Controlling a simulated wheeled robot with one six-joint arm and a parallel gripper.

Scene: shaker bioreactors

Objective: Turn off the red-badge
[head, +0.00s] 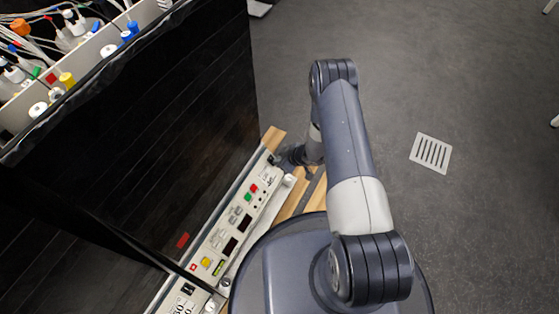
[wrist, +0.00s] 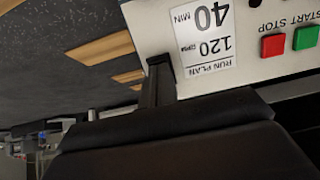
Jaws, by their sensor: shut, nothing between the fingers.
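A small red badge (head: 182,240) sits on the dark front of the shaker cabinet in the head view. Below it is a pale control panel (head: 228,222) with dark displays, a yellow knob (head: 206,262), a red button (head: 254,188) and a green button (head: 248,197). In the wrist view the red button (wrist: 273,45) and green button (wrist: 306,38) appear upside down under START/STOP lettering. My gripper (wrist: 160,75) is shut and empty beside the run-plan label (wrist: 205,38), left of the buttons. In the head view my gripper (head: 294,157) is partly hidden at the panel's far end.
A second panel (head: 187,293) lies at the lower left. A tray of bottles, caps and tubes (head: 68,62) tops the cabinet. Wooden slats (head: 292,202) lie beside the panel. Open grey floor with a drain grate (head: 431,153) is at the right.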

